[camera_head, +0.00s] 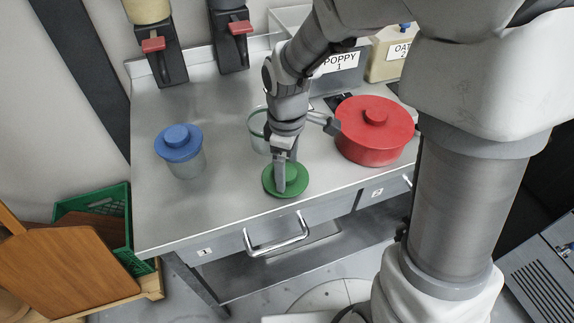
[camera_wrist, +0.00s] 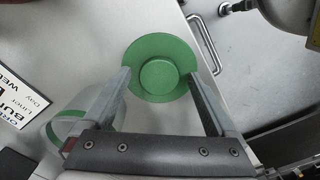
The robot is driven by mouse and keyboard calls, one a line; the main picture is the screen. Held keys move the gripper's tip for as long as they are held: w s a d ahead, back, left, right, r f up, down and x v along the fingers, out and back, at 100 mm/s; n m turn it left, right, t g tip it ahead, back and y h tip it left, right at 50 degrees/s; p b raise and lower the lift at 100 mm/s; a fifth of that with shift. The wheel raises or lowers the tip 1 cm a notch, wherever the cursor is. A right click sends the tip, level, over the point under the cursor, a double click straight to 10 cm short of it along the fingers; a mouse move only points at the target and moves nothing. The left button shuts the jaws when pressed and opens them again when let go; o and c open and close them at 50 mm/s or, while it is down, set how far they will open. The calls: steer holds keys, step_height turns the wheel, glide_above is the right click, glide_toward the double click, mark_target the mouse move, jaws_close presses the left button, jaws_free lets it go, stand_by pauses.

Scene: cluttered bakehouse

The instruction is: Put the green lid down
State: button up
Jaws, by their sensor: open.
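The round green lid (camera_head: 270,186) lies flat on the grey metal worktop (camera_head: 222,196) near its front edge, knob up. In the wrist view the green lid (camera_wrist: 149,50) shows with its round knob between my fingers. My gripper (camera_head: 287,186) points down over the lid, and in the wrist view my gripper (camera_wrist: 160,88) is open, one finger on each side of the knob. I cannot tell whether the fingertips touch the lid. A clear container (camera_head: 257,131) with a greenish rim stands just behind, without a lid on it, partly hidden by my arm.
A red lidded pot (camera_head: 362,146) stands to the right, and a blue-lidded jar (camera_head: 186,160) to the left. Bins labelled POPPY (camera_head: 346,79) and OAT (camera_head: 388,62) stand at the back. A drawer handle (camera_head: 276,241) juts out below the front edge.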

mark_target(287, 172)
step_height(287, 172, up, 12)
steer(key=p, duration=0.2)
steer(key=s+d+r+m+t, duration=0.5)
steer(key=s+d+r+m, duration=0.2)
steer(key=s+d+m, duration=0.3)
steer(key=s+m, duration=0.2)
steer(key=m, duration=0.1)
steer(key=shift+d+r+t, duration=0.15)
steer(key=shift+r+t, duration=0.15)
steer(key=shift+s, duration=0.1)
